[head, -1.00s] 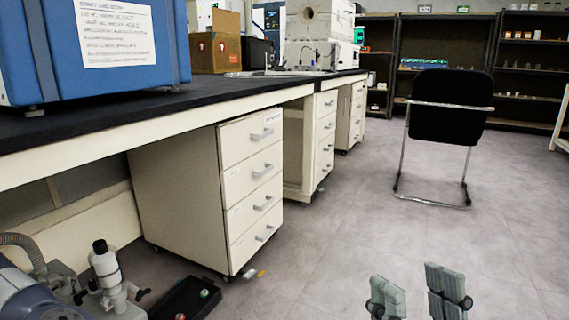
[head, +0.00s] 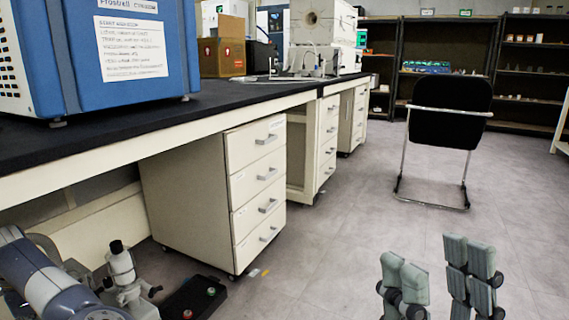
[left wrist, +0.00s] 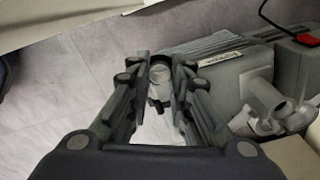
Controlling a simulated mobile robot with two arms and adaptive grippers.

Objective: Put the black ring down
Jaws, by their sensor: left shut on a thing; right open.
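In the left wrist view, my left gripper (left wrist: 160,84) is shut, its fingertips on a small dark ring (left wrist: 160,58). A pale cylindrical piece shows just under the ring, between the fingers. I cannot tell whether it is touching the ring or lies below it. The fingers hide much of the ring. My left gripper and the ring do not show in the head view. My right gripper (head: 432,280) is open and empty at the bottom right of the head view, over the floor.
A blue freeze dryer (head: 110,50) stands on the black-topped bench (head: 130,124). Under it are a drawer cabinet (head: 255,200), a white pump fitting (head: 122,268) and a black tray (head: 195,300) on the floor. A black chair (head: 450,108) stands behind open floor. A grey pump (left wrist: 215,70) shows beside my left gripper.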

